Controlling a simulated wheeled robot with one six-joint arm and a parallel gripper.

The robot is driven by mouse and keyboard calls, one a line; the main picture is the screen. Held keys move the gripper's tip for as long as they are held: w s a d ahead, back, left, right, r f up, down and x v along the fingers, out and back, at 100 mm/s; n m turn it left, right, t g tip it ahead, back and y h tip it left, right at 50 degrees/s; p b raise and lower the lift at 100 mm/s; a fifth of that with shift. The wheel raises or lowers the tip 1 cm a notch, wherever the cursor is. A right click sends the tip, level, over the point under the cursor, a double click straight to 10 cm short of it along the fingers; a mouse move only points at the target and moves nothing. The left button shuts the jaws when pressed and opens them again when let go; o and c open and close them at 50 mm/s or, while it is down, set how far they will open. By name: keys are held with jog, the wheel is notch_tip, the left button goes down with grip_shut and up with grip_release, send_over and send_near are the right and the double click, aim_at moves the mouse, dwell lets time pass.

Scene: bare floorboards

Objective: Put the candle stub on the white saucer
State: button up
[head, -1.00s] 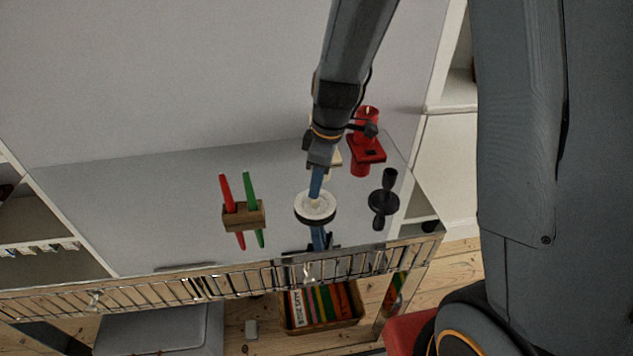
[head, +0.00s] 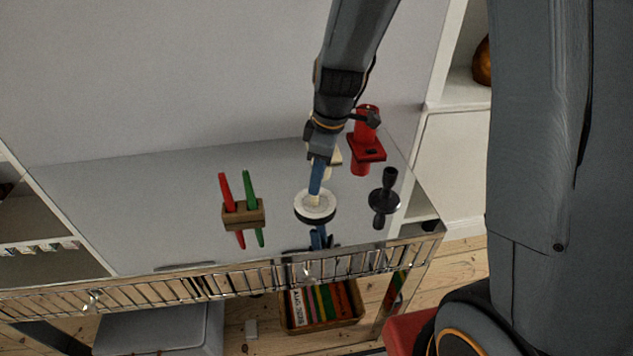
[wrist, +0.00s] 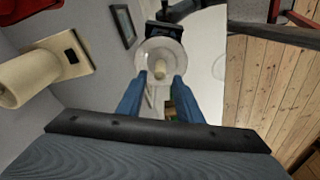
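The white saucer (head: 325,214) sits on the glossy tabletop in the head view, with a dark band below its rim. It also shows beyond my fingertips in the wrist view (wrist: 173,48). The cream candle stub (wrist: 160,71) stands inside the saucer's outline and appears to rest on it; it shows in the head view (head: 313,201) just under my fingertips. My gripper (wrist: 160,82) has its two blue fingers apart, with visible gaps on both sides of the stub. In the head view my gripper (head: 315,188) is directly above the saucer, pointing down.
A wooden block (head: 243,215) with red and green sticks stands left of the saucer. A black candlestick (head: 384,199) stands close on the right. Behind are a red candle holder (head: 367,150) and a cream holder (wrist: 35,72). A metal rail (head: 180,288) runs along the front edge.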

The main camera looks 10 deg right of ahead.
notch_tip(320, 180, up, 10)
jog(key=d+b, duration=0.1)
jog(key=d, duration=0.1)
jog(key=s+d+f+m, duration=0.3)
jog(key=s+m, duration=0.3)
jog(key=s+d+f+m+h, duration=0.1)
jog(key=s+d+f+m, duration=0.3)
jog(key=s+m, duration=0.3)
jog(key=shift+d+m+h, duration=0.25)
jog(key=shift+m+h, duration=0.05)
dwell(0.8)
